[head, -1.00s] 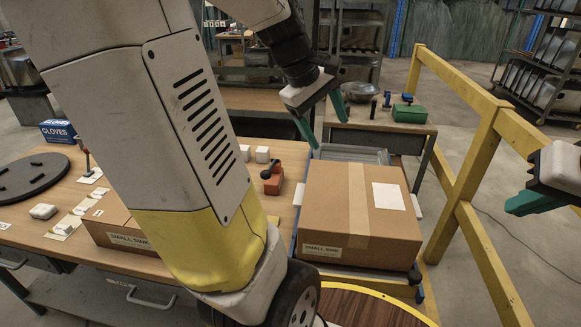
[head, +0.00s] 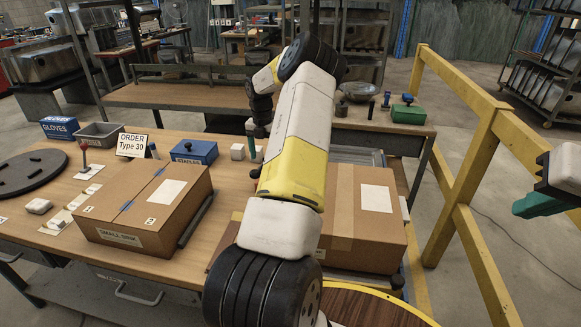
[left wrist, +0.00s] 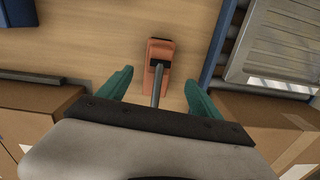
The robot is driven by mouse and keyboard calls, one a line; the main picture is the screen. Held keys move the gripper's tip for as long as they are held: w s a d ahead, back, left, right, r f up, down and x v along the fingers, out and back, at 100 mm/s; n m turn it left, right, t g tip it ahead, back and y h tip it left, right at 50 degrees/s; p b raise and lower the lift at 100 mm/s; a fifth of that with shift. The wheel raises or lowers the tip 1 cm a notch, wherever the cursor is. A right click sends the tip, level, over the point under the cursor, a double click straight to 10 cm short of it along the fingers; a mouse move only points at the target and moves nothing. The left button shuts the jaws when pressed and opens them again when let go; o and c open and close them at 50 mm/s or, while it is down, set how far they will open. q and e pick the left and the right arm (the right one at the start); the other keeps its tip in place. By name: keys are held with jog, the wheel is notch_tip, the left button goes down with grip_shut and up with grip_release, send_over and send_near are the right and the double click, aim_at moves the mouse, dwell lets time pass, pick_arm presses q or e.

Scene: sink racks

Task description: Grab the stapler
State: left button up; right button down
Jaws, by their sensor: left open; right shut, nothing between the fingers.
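The stapler, an orange-red tool with a dark part and a grey bar, lies on the wooden table in the left wrist view (left wrist: 150,76). My left gripper (left wrist: 159,84) is open there, its two green fingers on either side of the stapler's lower end in the picture, apart from it. I cannot tell the height between them. In the head view my left arm hides most of the stapler and my left fingertips. My right gripper (head: 537,204) is shut and empty at the right edge of the head view, far from the stapler.
A cardboard box (head: 372,238) stands right of my left arm; another labelled box (head: 128,229) stands left. A yellow rail (head: 463,175) runs at right. Bare table surrounds the stapler.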

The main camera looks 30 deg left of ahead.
pick_arm(q)
jog(key=shift+a+f+n, duration=0.2)
jog(key=shift+f+n, duration=0.05)
jog(key=shift+f, duration=0.2)
jog(key=shift+a+f+n, duration=0.2)
jog(key=shift+f+n, duration=0.05)
jog(key=shift+f, duration=0.2)
jog(key=f, duration=0.7)
jog(key=shift+s+d+f, duration=0.15)
jog(key=shift+d+f, duration=0.05)
jog(key=shift+d, duration=0.15)
grip_shut()
